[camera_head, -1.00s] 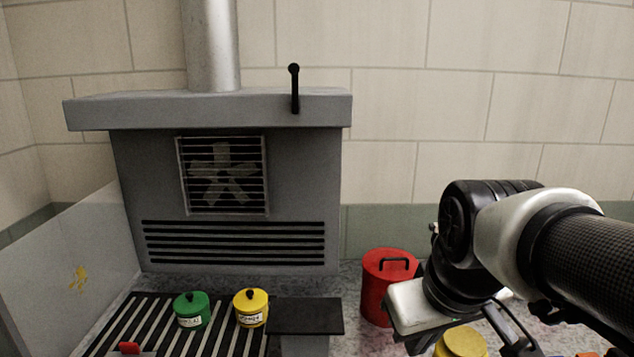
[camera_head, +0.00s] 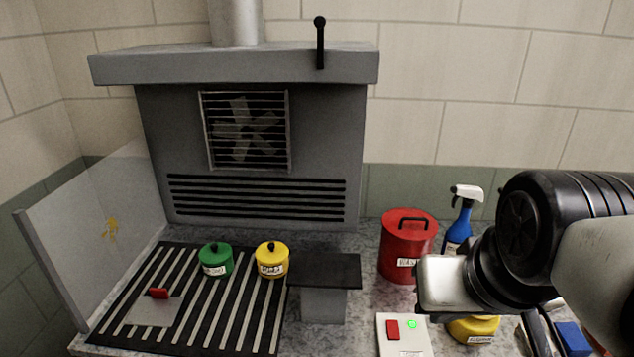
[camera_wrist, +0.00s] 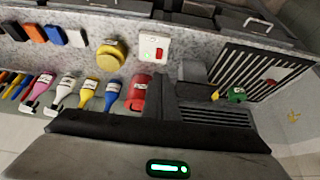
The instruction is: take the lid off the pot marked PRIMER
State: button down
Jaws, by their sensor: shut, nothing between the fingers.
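Two small lidded pots stand side by side on the slatted grate, both lids on with dark knobs. One is green (camera_head: 215,260) and the other is yellow (camera_head: 272,259). Each has a white label too small to read surely, so I cannot tell which says PRIMER. They also show in the wrist view, green (camera_wrist: 237,95) and yellow (camera_wrist: 215,96). A larger yellow pot (camera_head: 474,329) is on the counter at the right, partly behind my arm; its label is unreadable. My gripper (camera_wrist: 163,100) is shut and empty, away from the small pots, right of them in the head view.
The slatted grate (camera_head: 246,325) lies before the grey extractor hood (camera_head: 330,140). A dark raised stand (camera_head: 325,270) is right of the pots. A red lidded bin (camera_head: 400,250), a blue spray bottle (camera_head: 459,229) and a switch box (camera_head: 404,343) are further right. A translucent panel (camera_head: 90,250) borders the left.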

aim_at(271, 252)
jog(key=j, duration=1.6)
jog(key=i, duration=0.05)
